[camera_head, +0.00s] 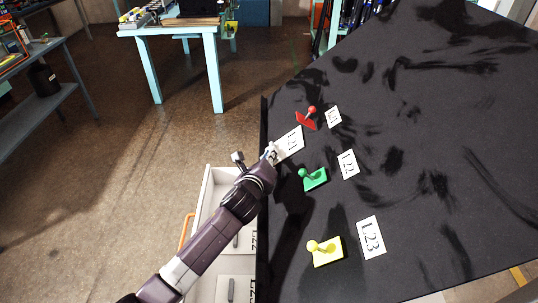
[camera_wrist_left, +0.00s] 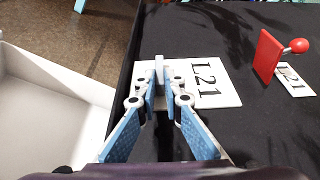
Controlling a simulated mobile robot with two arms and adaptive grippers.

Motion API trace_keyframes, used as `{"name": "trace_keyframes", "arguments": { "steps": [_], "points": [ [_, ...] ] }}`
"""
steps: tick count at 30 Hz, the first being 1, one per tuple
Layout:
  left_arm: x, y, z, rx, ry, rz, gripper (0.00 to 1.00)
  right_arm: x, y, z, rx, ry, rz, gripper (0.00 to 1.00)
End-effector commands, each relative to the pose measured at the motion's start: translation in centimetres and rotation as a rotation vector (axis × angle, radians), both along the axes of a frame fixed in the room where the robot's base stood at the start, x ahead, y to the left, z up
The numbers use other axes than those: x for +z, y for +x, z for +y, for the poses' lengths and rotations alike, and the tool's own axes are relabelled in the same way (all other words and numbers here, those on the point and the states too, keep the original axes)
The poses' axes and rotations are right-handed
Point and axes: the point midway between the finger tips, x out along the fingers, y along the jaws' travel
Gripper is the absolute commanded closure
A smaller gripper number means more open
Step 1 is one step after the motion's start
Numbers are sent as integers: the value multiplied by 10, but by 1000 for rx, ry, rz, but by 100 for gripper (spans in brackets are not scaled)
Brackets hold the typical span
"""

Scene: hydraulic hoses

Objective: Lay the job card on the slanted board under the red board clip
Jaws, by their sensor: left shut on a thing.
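The white job card (camera_head: 289,146), printed L21, is over the left edge of the black slanted board (camera_head: 430,190). My left gripper (camera_head: 270,152) is shut on the card's near edge. In the left wrist view the fingers (camera_wrist_left: 160,82) pinch the card (camera_wrist_left: 215,85), which looks flat and close to the black surface; I cannot tell if it touches. The red board clip (camera_head: 306,120) with its red ball knob is beyond the card; in the wrist view the clip (camera_wrist_left: 267,55) stands to the card's right, apart from it. My right gripper is not in view.
A green clip (camera_head: 315,179) and a yellow clip (camera_head: 327,251) sit nearer on the board. Labels L21 (camera_head: 333,117), L22 (camera_head: 347,164) and L23 (camera_head: 371,237) lie right of the clips. An open white drawer (camera_head: 205,195) is below my left arm.

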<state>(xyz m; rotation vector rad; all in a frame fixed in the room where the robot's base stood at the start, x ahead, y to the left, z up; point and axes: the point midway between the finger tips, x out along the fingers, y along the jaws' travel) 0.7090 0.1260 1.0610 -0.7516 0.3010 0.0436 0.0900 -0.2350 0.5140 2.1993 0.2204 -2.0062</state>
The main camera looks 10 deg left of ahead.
Motion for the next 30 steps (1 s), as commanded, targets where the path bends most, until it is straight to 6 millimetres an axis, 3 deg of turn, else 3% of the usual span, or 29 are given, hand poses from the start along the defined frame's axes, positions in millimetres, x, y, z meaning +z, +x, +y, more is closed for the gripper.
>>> {"name": "trace_keyframes", "arguments": {
  "steps": [1,2,7,20,30],
  "points": [
    [0,0,0,-1,0,-1,100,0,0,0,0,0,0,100],
    [0,0,0,-1,0,-1,89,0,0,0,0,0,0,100],
    [0,0,0,-1,0,-1,72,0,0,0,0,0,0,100],
    [2,-9,1,0,0,1,72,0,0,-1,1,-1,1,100],
    [18,-65,5,-2,0,1,72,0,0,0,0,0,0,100]
  ]
}}
